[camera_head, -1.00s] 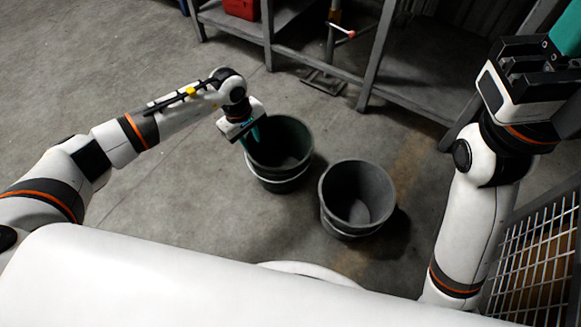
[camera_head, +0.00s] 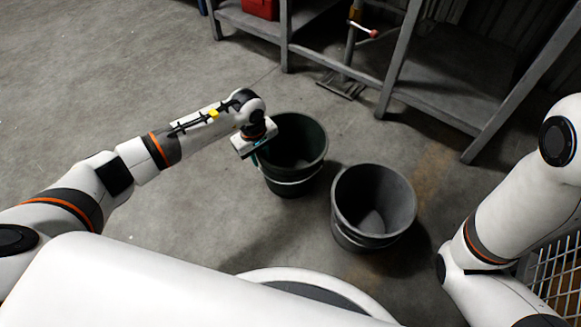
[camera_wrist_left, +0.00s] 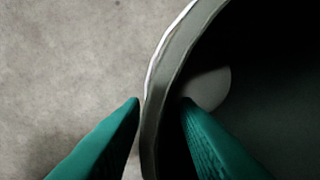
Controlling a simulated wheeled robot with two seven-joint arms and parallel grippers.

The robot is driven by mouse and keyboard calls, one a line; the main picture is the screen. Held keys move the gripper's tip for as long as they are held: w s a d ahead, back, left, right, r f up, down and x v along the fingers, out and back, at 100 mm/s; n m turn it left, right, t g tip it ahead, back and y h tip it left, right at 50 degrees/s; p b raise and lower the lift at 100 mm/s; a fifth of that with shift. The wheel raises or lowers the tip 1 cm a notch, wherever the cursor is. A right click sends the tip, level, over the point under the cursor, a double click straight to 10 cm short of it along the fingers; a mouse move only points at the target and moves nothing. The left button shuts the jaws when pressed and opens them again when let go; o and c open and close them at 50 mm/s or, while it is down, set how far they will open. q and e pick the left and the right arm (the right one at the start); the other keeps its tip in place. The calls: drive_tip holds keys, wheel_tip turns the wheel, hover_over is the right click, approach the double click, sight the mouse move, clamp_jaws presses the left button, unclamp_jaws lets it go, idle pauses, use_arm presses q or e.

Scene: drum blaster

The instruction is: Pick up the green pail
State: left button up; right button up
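The green pail (camera_head: 307,150) is dark green with a pale handle and stands upright on the floor. Its curved rim also fills much of the left wrist view (camera_wrist_left: 172,70). My left gripper (camera_head: 256,156) is at the pail's left side. In the left wrist view, its two teal fingers (camera_wrist_left: 161,102) are apart and straddle the rim, one outside and one inside. The fingers look open, and the outer one is very close to the rim. My right gripper is outside the picture; only its arm shows at the right.
A grey pail (camera_head: 374,205) stands close to the right of the green one. A metal shelf frame (camera_head: 398,60) with a red box (camera_head: 262,8) is behind. A wire mesh (camera_head: 556,275) is at the lower right. The floor to the left is clear.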

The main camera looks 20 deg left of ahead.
use_arm(q)
wheel_tip(320, 180, down, 2)
drive_tip(key=shift+w+d+f+b, duration=0.1)
drive_tip(key=shift+b, duration=0.3)
clamp_jaws()
idle(1.2)
